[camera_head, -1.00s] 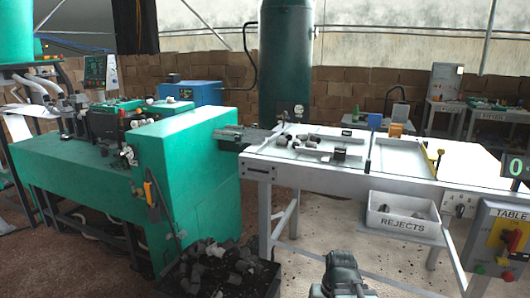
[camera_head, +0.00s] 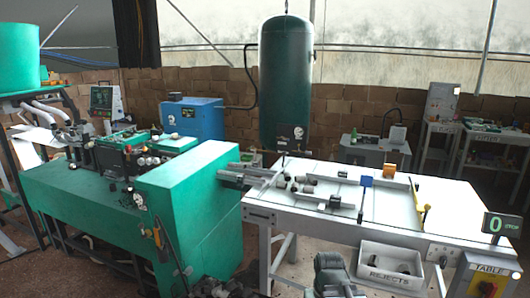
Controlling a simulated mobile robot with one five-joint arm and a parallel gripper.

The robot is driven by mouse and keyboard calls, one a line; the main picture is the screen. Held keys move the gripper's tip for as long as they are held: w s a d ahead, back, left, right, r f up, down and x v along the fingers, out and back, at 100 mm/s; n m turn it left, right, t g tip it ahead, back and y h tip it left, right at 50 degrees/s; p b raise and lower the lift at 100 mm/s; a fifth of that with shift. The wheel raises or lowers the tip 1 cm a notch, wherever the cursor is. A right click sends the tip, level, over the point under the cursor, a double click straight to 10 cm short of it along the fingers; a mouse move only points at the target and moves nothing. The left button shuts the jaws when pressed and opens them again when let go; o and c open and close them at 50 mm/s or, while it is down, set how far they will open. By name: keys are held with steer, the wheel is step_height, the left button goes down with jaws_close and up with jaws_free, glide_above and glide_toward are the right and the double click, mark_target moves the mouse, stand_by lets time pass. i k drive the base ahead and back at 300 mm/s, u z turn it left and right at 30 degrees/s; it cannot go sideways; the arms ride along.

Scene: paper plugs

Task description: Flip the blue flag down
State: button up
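The blue flag (camera_head: 366,182) stands upright on a thin post at the white table (camera_head: 455,196), beside the divider between the tray sections. Its post runs down towards the front rail. A dark grey part of my arm, with my gripper (camera_head: 333,278), shows at the bottom centre, in front of the table and far below the flag. The fingers cannot be made out, and nothing is seen held. The gripper is well apart from the flag.
Several grey plugs (camera_head: 306,189) lie in the tray's left section. An orange block (camera_head: 390,171) stands behind the flag, and a yellow lever (camera_head: 424,213) to its right. A rejects bin (camera_head: 392,281) hangs at the front. A green machine (camera_head: 190,205) stands left.

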mark_target(366, 181)
steer(key=u, duration=3.9)
steer(key=k, duration=2.3)
steer(key=z, duration=0.05)
